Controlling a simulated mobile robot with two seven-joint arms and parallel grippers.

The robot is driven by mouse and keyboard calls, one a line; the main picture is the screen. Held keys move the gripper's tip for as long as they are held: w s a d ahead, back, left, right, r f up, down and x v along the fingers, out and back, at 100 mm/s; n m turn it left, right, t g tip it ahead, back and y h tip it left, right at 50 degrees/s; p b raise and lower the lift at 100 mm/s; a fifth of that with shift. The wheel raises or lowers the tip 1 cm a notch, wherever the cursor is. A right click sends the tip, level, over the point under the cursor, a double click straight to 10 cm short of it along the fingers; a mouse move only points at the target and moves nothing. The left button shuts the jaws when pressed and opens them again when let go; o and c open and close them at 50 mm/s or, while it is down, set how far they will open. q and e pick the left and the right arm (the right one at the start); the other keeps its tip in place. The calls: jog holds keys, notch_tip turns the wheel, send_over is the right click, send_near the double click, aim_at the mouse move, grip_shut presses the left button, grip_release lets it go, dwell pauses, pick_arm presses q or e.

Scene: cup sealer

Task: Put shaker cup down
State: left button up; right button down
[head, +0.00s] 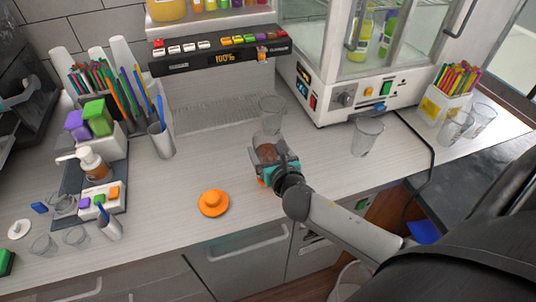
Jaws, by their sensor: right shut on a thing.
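The shaker cup (266,151) is a clear cup with brown contents. I cannot tell whether the cup's base touches the counter. An orange round lid-like piece (213,204) lies on the counter to the left of the cup. My left gripper is not in view.
A clear cup (272,115) stands just behind the shaker cup, and another clear cup (367,136) stands to the right. A dispenser with buttons (222,50) and a white cabinet machine (345,95) stand at the back.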

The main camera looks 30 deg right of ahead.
jog(key=shift+f, duration=0.3)
grip_release()
jog(key=shift+f, duration=0.2)
jog(key=shift+s+r, duration=0.1)
jog(key=shift+r, duration=0.05)
jog(key=v, duration=1.2)
